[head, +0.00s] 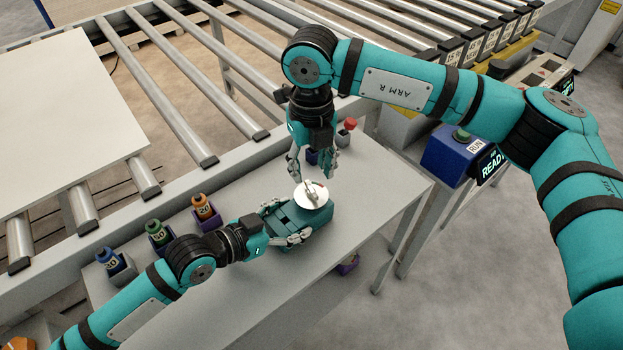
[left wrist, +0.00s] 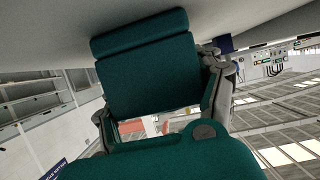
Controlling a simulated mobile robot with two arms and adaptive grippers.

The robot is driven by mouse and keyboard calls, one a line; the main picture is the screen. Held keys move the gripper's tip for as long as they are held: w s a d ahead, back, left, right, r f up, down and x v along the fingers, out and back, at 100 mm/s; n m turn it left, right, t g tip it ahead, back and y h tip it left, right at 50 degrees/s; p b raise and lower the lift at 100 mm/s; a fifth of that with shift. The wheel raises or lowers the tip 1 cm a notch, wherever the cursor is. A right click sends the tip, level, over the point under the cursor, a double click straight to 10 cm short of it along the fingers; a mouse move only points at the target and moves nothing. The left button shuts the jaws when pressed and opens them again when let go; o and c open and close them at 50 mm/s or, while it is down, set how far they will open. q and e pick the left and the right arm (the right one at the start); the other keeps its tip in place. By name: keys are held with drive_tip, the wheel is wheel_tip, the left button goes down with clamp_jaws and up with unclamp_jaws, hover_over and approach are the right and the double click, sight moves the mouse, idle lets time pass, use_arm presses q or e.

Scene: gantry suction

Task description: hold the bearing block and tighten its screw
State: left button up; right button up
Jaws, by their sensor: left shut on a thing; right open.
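The teal bearing block (head: 317,216) sits on the grey bench. A white round disc (head: 303,199) lies on its top, with a small upright piece, perhaps the screw (head: 311,188), near the middle. My left gripper (head: 275,219) comes from the left and is shut on the block, one finger along each side. In the left wrist view the block (left wrist: 148,70) fills the upper middle between the fingers. My right gripper (head: 313,170) points down above the disc, open, its fingers apart around the space over the small piece. Whether it touches the piece cannot be told.
Blue, green and orange small bottles (head: 205,208) stand in holders along the bench's back left. A red-topped item (head: 350,125) stands behind my right gripper. The roller conveyor (head: 160,100) with a white panel (head: 60,110) lies behind. The bench's front right (head: 375,200) is clear.

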sight(311, 187)
wheel_tip(311, 187, up, 6)
drive_tip(key=shift+r, duration=0.25)
drive_tip(key=o, duration=0.6)
drive_tip(key=shift+n, duration=0.4)
drive_tip(key=shift+o, duration=0.2)
drive_tip(key=n, duration=0.5)
wheel_tip(311, 187, down, 12)
drive_tip(key=n, duration=1.2)
drive_tip(key=shift+c, duration=0.4)
